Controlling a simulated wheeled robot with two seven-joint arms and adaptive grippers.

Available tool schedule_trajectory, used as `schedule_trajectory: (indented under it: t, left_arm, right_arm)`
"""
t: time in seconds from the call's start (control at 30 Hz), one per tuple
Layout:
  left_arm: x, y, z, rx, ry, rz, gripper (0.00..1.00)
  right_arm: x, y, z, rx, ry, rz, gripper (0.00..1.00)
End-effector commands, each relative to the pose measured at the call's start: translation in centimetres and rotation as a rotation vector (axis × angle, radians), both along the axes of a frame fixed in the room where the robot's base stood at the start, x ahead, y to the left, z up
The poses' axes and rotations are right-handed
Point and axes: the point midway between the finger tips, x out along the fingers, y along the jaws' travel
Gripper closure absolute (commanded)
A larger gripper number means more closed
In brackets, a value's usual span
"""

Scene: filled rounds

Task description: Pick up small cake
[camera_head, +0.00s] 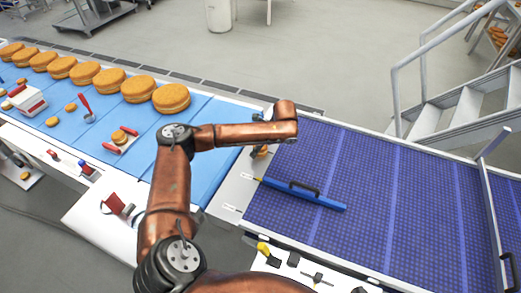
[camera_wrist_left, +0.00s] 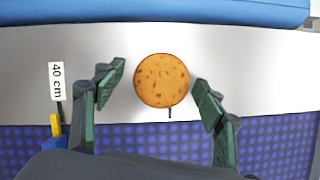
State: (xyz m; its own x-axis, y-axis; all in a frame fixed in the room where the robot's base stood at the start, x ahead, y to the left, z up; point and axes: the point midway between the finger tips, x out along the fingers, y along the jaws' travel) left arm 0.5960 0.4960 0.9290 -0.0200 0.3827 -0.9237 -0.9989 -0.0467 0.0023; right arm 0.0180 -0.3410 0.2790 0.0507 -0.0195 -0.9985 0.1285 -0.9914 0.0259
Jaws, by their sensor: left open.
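A small round golden-brown cake (camera_wrist_left: 162,80) with dark specks lies on the bare metal strip (camera_wrist_left: 250,70) in the left wrist view. My left gripper (camera_wrist_left: 158,87) is open, with one dark green finger on each side of the cake and a gap on both sides. In the head view my copper left arm reaches over the metal strip (camera_head: 233,190) between the two belts. There the gripper is mostly hidden under the arm's end, and a brown bit of the cake (camera_head: 262,153) shows below it. My right gripper is in neither view.
A blue bar with a black handle (camera_head: 305,194) lies on the purple belt (camera_head: 400,220) at right. Large round cakes (camera_head: 171,98) line the light blue belt (camera_head: 200,130), with several small cakes (camera_head: 52,122) and tools nearby. A 40 cm label (camera_wrist_left: 56,82) sits left of the fingers.

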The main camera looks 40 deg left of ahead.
Motion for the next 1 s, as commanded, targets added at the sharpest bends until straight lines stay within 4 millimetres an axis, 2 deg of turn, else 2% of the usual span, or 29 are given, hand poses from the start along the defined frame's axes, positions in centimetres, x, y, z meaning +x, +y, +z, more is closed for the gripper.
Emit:
schedule_trajectory:
  t: [0.07, 0.27, 0.7, 1.0]
  left_arm:
    - [0.00, 0.22, -0.56, 0.000, -0.001, 0.000, 0.35]
    - [0.02, 0.23, -0.50, 0.000, -0.002, -0.001, 0.36]
    - [0.03, 0.20, -0.48, 0.000, -0.002, -0.001, 0.66]
    - [0.06, 0.20, -0.24, 0.000, -0.003, 0.000, 0.67]
  right_arm:
    - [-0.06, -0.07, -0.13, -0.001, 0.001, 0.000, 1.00]
    - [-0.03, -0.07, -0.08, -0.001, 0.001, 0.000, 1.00]
    - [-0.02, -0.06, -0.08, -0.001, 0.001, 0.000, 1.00]
    - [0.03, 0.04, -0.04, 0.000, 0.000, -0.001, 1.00]
